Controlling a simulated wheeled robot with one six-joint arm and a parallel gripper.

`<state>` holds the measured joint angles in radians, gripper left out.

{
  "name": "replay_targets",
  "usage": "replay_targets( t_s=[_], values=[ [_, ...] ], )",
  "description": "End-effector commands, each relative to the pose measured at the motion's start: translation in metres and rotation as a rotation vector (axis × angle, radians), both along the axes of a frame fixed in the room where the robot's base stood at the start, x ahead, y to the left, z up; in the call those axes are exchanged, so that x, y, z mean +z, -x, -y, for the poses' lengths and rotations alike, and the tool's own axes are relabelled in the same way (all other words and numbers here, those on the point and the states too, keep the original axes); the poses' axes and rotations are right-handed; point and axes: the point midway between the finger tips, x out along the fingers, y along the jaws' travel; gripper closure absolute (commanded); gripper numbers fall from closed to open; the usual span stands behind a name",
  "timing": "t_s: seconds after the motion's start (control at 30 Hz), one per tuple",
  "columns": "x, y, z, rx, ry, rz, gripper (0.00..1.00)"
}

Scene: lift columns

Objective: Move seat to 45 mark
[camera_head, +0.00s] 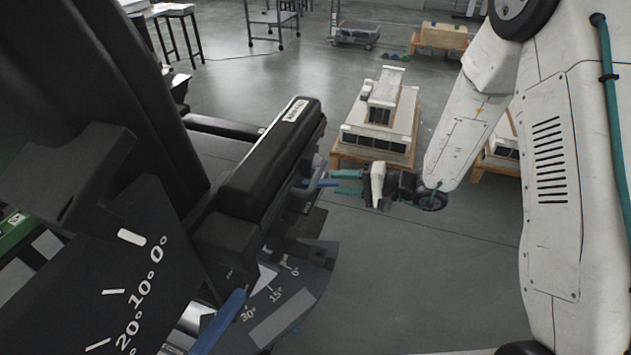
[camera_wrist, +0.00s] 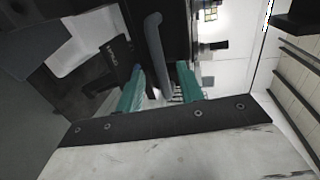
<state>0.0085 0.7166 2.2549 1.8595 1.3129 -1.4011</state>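The black seat (camera_head: 275,165) fills the left and middle of the head view, with a padded block and a small white label at its far end. Below it is a dark scale plate (camera_head: 285,318) with 0°, 15° and 30° marks; no 45 mark is visible. A blue lever (camera_head: 318,183) sticks out of the seat's right side. My gripper (camera_head: 345,182) points left at this lever with its teal fingers apart. In the wrist view, the grey-blue lever (camera_wrist: 157,50) shows between the open fingers (camera_wrist: 160,88); I cannot tell whether they touch it.
A second blue lever (camera_head: 218,322) is at the bottom, near a larger plate (camera_head: 110,275) with 0°, 10° and 20° marks. A pallet with a pale machine part (camera_head: 378,125) stands behind my gripper. Carts and tables stand farther back.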

Motion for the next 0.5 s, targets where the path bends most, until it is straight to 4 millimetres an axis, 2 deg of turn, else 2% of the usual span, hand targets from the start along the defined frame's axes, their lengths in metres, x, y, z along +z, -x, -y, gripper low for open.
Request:
replay_targets(
  t_s=[0.17, 0.5],
  values=[
    [-0.008, -0.007, -0.014, -0.012, 0.0, 0.003, 0.63],
    [-0.018, -0.024, -0.06, -0.012, 0.001, 0.002, 0.63]
  ],
)
